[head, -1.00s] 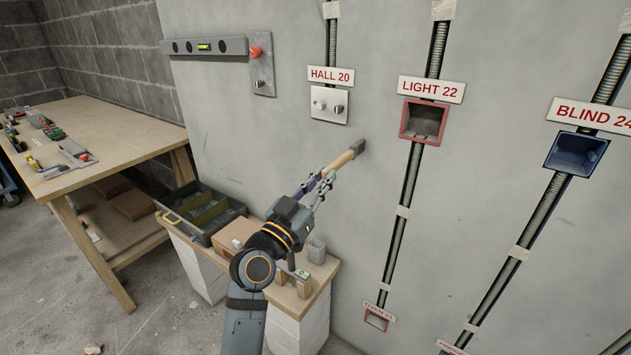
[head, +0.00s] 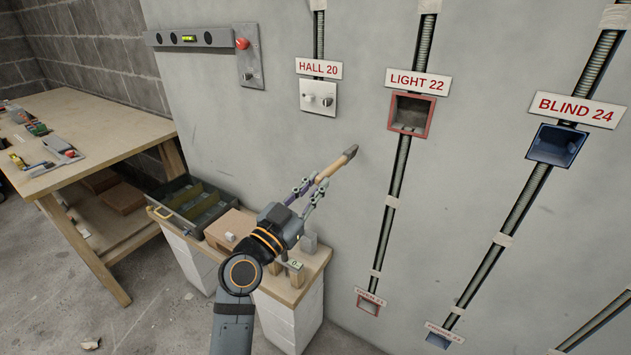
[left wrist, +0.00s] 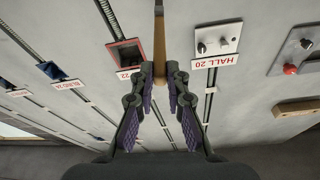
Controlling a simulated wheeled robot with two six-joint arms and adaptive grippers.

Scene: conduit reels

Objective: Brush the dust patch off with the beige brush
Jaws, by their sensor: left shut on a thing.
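The beige brush (head: 334,169), with a tan handle and a dark grey head, is held in my left gripper (head: 308,188). It points up and right, its head near the grey wall (head: 375,55); I cannot tell if it touches. In the left wrist view the handle of the brush (left wrist: 160,45) runs up from between the fingers of my left gripper (left wrist: 160,76), and its far end leaves the top edge. I cannot make out a dust patch on the wall. My right gripper is not in view.
The HALL 20 plate (head: 319,98), red LIGHT 22 box (head: 427,128) and blue BLIND 24 box (head: 533,153) are on the wall with vertical conduits. Below my left arm, a small bench (head: 317,262) holds a toolbox (head: 158,192) and small blocks. A wooden table (head: 110,118) stands left.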

